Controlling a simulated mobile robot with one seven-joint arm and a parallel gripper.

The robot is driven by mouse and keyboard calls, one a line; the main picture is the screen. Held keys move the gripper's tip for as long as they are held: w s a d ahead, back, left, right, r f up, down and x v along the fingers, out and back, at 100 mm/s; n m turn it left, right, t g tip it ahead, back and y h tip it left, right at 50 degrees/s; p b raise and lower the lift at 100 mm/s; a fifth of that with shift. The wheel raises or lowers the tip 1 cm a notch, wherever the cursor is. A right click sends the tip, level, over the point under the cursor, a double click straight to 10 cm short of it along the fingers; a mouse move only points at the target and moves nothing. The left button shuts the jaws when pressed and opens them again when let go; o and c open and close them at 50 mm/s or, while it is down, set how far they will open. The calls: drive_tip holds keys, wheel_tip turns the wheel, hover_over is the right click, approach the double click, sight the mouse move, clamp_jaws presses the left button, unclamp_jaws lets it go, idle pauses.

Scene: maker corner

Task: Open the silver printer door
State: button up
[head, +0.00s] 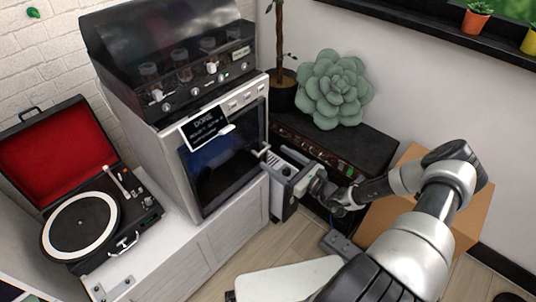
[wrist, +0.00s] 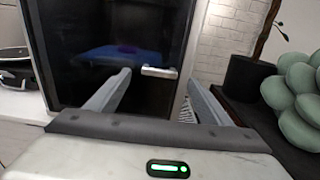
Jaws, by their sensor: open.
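The silver printer (head: 159,163) is a grey box with a dark glass door (head: 222,172) on its front. The door looks shut, flush with the frame. In the wrist view the door (wrist: 85,75) fills the upper left and middle. A short pale handle bar (wrist: 159,71) stands out near its right side. My gripper (head: 273,163) is at the right end of the door. In the wrist view my gripper's fingers (wrist: 158,82) are spread, with the handle between or just beyond their tips. I cannot tell whether they touch it. Nothing is held.
A black sign (head: 205,124) hangs at the door's top. A machine with knobs (head: 200,88) sits on the printer. A red-lined turntable (head: 83,224) stands left. A dark cabinet (head: 345,147) with a succulent (head: 334,90) stands right. A cardboard box (head: 477,205) is beside my arm.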

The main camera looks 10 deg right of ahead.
sight(265, 151)
drive_tip(key=x, duration=0.5)
drive_tip(key=c, duration=1.5)
drive_tip(key=shift+s+d, duration=0.1)
